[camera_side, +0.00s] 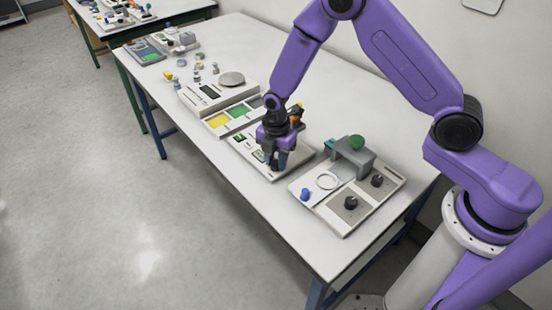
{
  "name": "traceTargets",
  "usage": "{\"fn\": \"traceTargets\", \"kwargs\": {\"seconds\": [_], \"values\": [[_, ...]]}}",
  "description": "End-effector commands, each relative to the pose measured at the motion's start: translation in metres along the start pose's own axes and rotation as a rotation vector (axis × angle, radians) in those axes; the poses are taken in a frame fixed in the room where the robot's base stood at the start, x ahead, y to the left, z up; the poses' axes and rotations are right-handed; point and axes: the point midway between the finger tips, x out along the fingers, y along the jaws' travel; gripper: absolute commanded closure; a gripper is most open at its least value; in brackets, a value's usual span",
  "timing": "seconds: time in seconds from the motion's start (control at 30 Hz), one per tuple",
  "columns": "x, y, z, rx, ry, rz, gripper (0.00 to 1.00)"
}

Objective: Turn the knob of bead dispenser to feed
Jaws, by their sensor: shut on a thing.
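My gripper (278,163) points straight down over the white middle unit (247,148) on the table. I take this unit to be the bead dispenser; it has small green-marked displays. My gripper's fingers are shut on its knob at the unit's right part, low against the panel. The knob itself is hidden between the fingers, so its setting cannot be seen. Orange and dark parts show just behind my gripper, partly covered by it.
To the right, a white panel (333,215) carries dark knobs (351,202), a blue piece (305,194), and a grey bridge (352,158) with a green dome. To the left are coloured trays (237,112) and a scale (231,79). The table's front strip is clear.

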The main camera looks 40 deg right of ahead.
Motion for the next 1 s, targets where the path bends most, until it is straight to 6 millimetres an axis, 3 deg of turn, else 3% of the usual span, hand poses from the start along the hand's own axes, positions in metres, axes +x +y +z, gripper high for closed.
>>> {"fn": "traceTargets", "kwargs": {"seconds": [1.0], "values": [[-0.0003, -0.0014, -0.0009, 0.955, 0.0, 0.0, 0.99]]}}
